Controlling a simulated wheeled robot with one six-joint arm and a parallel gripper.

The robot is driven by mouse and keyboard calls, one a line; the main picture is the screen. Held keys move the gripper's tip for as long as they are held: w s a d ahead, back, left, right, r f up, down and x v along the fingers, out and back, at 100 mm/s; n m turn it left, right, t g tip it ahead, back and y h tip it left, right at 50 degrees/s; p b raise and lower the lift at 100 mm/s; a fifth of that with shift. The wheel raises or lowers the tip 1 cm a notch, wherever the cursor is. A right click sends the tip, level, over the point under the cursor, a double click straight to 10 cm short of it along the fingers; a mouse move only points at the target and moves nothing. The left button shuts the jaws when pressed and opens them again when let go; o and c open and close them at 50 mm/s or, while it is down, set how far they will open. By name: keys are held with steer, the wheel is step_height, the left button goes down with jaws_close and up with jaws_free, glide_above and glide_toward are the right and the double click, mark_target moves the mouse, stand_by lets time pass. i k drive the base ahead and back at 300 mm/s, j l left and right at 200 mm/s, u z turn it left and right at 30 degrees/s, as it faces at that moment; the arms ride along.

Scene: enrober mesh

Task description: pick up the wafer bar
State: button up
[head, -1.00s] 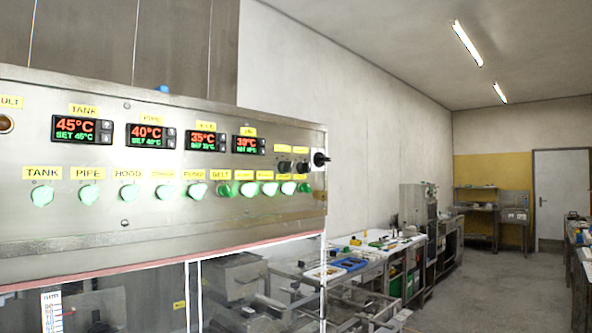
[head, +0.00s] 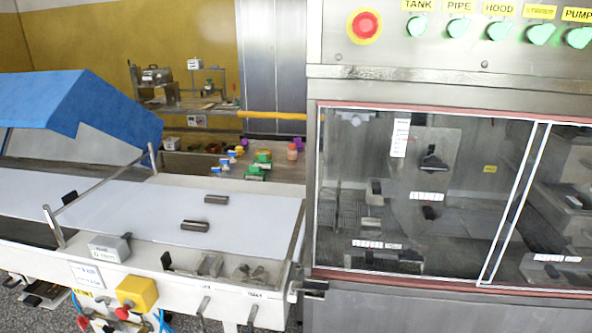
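Two small dark brown bars lie flat on the white belt in the head view. The nearer bar (head: 195,226) is near the belt's middle, and the farther bar (head: 216,200) is just behind it and slightly right. They look alike at this size, and I cannot tell which is the wafer bar. The bars lie apart from each other. My gripper is not in view.
The white belt (head: 130,205) runs left under a blue hood (head: 75,105). A steel machine with glass doors (head: 420,200) stands at right, a red stop button (head: 364,27) above it. A metal rail (head: 298,232) crosses the belt's right end. Shelves (head: 190,105) stand behind.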

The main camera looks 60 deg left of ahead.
mark_target(198, 227)
steer(key=u, duration=2.8)
